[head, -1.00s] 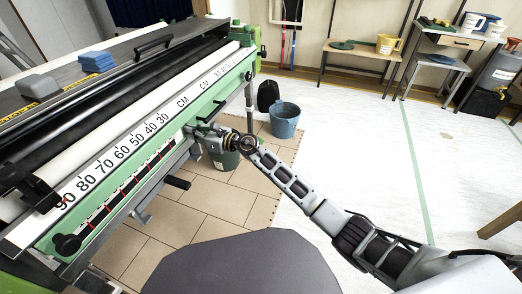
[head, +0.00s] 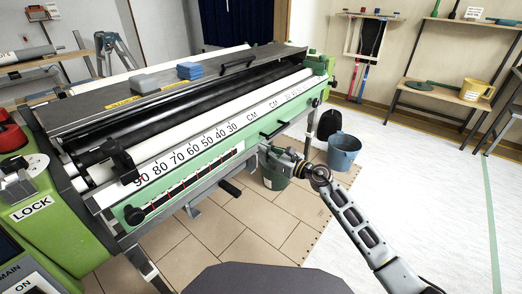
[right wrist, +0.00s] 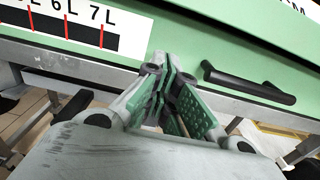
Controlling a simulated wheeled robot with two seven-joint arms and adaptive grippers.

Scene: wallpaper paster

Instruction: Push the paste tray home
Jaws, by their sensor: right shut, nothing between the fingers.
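The paste tray's long green front (head: 190,183) runs along the near side of the wallpaper paster, with a litre scale on it. In the right wrist view the green front (right wrist: 205,50) fills the upper part, with a black bar handle (right wrist: 248,84) on it. My right gripper (head: 268,150) is shut and empty, its tips at the green front near its right part. In the right wrist view the closed fingertips (right wrist: 163,72) are just left of the handle; whether they touch the front I cannot tell. My left gripper is out of view.
A black crank handle (head: 230,187) sticks out below the tray. A green bucket (head: 276,175) and a blue bucket (head: 343,150) stand on the floor beyond my right arm. A green LOCK housing (head: 45,190) is at the left.

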